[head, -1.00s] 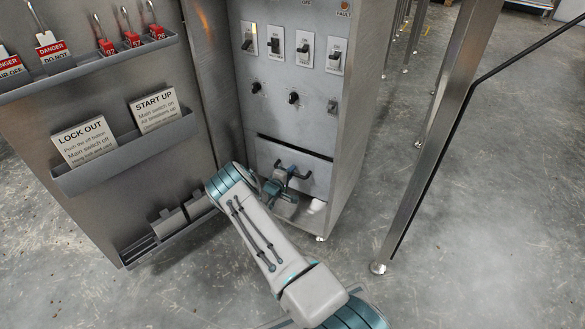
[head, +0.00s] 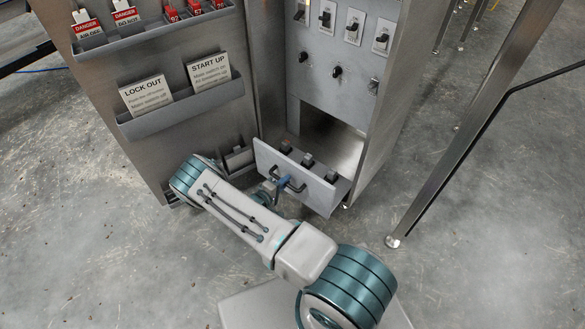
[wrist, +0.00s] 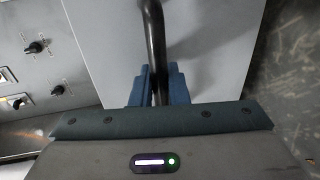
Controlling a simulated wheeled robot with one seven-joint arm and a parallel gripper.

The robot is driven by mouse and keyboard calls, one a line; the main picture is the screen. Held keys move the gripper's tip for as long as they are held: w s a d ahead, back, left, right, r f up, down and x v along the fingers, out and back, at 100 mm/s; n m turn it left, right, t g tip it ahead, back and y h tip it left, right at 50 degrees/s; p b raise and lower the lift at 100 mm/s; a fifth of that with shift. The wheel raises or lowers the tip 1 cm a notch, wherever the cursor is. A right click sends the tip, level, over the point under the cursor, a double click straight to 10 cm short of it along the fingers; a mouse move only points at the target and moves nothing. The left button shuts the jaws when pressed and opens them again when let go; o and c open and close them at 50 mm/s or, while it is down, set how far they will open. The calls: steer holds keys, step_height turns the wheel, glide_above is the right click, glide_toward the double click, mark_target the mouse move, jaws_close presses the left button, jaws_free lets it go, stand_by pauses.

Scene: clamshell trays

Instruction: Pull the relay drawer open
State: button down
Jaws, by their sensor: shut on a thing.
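The relay drawer (head: 268,161) is the grey drawer low in the metal cabinet. It stands out from its opening, and several dark relays (head: 308,160) show in it behind the front panel. A black bar handle (head: 297,187) is on the drawer front. My gripper (head: 282,185) is at the handle, its blue fingers shut on it. In the wrist view my gripper (wrist: 157,88) has its fingers on both sides of the black handle (wrist: 153,35), with the grey drawer front (wrist: 205,45) behind. The fingertips are partly hidden by the handle.
Switches and knobs (head: 336,71) are on the panel above the drawer. The open cabinet door at left carries a rack with LOCK OUT (head: 146,95) and START UP cards (head: 208,70). A metal post (head: 440,140) stands at right. Bare concrete floor lies between.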

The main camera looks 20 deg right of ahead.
steer(key=f+v, duration=0.1)
steer(key=v, duration=0.5)
steer(key=shift+s+a, duration=0.15)
steer(key=shift+a, duration=0.25)
steer(key=shift+f, duration=0.15)
steer(key=c, duration=1.5)
jaws_free()
steer(key=p+v, duration=0.3)
steer(key=v, duration=1.1)
